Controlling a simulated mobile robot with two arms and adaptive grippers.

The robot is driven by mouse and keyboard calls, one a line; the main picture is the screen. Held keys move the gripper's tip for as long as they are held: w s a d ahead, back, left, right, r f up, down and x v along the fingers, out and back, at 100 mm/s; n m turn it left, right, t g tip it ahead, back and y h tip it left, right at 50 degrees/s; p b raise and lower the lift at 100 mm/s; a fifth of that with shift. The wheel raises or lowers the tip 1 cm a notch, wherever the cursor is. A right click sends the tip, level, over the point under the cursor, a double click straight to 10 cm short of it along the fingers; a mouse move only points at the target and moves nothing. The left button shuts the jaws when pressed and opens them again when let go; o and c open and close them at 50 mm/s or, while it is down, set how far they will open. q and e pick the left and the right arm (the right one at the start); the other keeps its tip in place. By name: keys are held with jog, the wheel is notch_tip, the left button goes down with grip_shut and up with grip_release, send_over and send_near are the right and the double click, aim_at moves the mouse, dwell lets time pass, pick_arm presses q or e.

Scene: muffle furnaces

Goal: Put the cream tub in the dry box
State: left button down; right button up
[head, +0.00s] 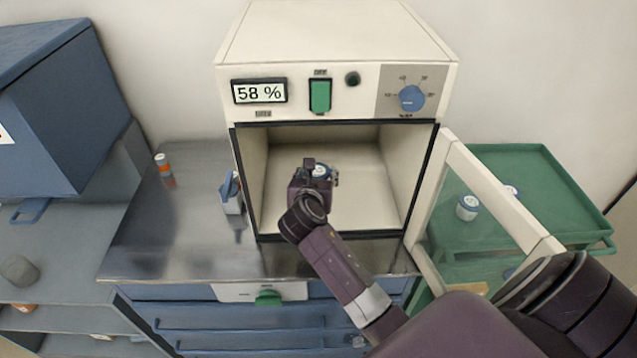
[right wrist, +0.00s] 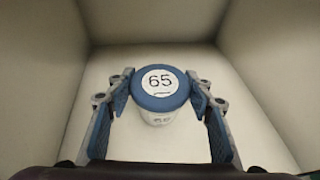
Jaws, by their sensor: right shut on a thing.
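The dry box (head: 340,38) is a cream cabinet on the metal counter, with a display reading 58 %. Its framed glass door (head: 497,206) stands open to the right. My right gripper (head: 318,172) reaches inside the chamber. It is shut on a small tub (head: 321,171) with a blue lid. In the right wrist view the tub (right wrist: 160,95) is upright between the fingers (right wrist: 160,98), its lid marked 65 and its body whitish. I cannot tell whether its base touches the chamber floor. My left gripper is not in view.
A green tray cart (head: 545,175) at the right holds another blue-lidded tub (head: 467,207), seen through the door glass. A blue and white object (head: 231,193) stands left of the box. A small orange and white bottle (head: 162,162) stands at the counter's left. Blue cabinets (head: 60,110) stand far left.

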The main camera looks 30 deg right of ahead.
jog(key=shift+f, duration=1.9)
jog(key=shift+f, duration=0.15)
jog(key=o, duration=1.2)
jog(key=shift+o, duration=0.2)
jog(key=shift+r, duration=0.2)
jog(key=v, duration=1.2)
jog(key=shift+f, duration=0.1)
